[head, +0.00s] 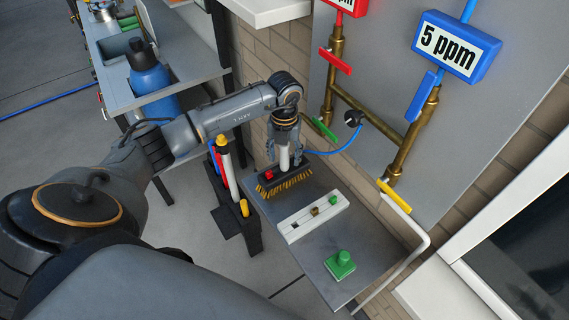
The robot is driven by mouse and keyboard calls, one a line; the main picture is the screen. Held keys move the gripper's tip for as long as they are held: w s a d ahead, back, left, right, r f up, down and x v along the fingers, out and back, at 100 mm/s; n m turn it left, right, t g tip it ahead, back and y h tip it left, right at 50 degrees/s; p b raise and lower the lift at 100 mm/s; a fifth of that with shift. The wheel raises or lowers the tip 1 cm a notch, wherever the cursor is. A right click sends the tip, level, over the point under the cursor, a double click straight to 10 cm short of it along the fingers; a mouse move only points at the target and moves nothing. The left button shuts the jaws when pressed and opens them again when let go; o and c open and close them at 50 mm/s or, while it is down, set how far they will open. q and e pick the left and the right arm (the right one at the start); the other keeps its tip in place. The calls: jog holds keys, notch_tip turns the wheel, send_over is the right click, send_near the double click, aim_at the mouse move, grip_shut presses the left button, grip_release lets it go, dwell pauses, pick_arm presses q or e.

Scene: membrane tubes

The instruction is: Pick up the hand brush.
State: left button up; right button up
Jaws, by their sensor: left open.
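The hand brush (284,182) stands on the grey metal table (332,237), near its left end. It has a dark head with yellow bristles facing the front and a pale upright handle. My left gripper (284,156) points down from above, with its open fingers on either side of the handle. I cannot tell whether a finger touches the handle. My right gripper is not in view.
A white strip with small fittings (312,215) and a green knobbed block (341,265) lie on the table. A rack of coloured tubes (232,180) stands left of it. Brass pipes (370,105) with coloured handles and a thin blue hose (345,143) are behind.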

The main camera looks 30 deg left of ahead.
pick_arm(q)
jog(key=c, duration=0.6)
grip_shut()
jog(key=shift+r, duration=0.1)
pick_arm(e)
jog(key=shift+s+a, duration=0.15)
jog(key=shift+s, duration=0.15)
pick_arm(q)
jog(key=shift+w+r, duration=0.1)
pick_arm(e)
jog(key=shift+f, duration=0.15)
